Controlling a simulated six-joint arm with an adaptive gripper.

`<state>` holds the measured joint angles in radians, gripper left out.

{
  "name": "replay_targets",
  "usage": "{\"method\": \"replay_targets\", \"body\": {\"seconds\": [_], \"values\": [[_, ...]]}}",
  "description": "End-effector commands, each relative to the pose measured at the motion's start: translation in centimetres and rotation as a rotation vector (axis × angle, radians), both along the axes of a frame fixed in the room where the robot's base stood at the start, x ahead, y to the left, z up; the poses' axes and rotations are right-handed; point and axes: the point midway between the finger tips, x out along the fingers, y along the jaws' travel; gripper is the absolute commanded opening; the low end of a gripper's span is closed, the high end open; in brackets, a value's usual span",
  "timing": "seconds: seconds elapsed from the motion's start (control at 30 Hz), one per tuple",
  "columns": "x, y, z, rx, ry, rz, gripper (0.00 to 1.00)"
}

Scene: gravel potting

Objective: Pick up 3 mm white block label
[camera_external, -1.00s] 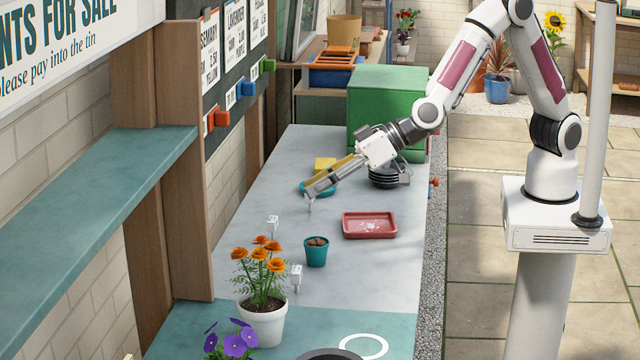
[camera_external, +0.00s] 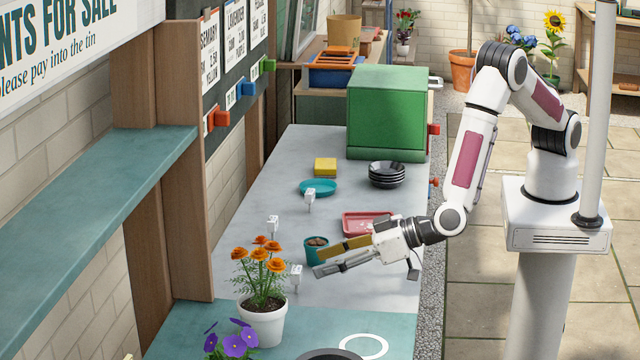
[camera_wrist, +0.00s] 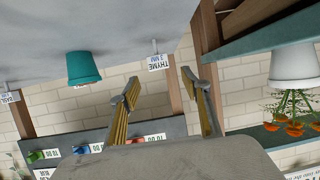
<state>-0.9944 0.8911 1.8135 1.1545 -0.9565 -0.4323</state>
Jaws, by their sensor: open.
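A small white block label (camera_wrist: 158,62) with a thin stem reads "THYME 3 MM" in the wrist view, where the scene appears upside down. It appears to be the white label (camera_external: 296,275) beside the marigold pot in the external view. My gripper (camera_external: 317,262) is open and empty, just right of that label and pointing left. In the wrist view the label shows beyond the gap between the fingertips (camera_wrist: 160,82), apart from them. Two more white labels stand farther back, one toward the wall (camera_external: 273,223) and one by the teal saucer (camera_external: 310,195).
A teal pot (camera_external: 312,247) stands close behind my gripper, partly covered by it. A white marigold pot (camera_external: 263,325) stands in front left. A red tray (camera_external: 350,221), teal saucer (camera_external: 318,187), yellow block (camera_external: 325,166), black saucers (camera_external: 387,170) and green box (camera_external: 388,108) are farther back.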

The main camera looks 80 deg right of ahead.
Motion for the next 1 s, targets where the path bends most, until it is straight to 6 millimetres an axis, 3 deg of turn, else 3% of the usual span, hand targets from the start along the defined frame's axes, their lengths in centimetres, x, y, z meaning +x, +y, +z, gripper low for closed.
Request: {"method": "replay_targets", "body": {"seconds": [0.33,0.7,1.0], "values": [[0.1,0.0,-0.1,0.0,0.0,0.0,0.47],[2.3,0.1,-1.1,0.0,0.0,0.001,0.47],[2.4,0.1,-1.1,0.0,0.001,0.001,0.47]]}}
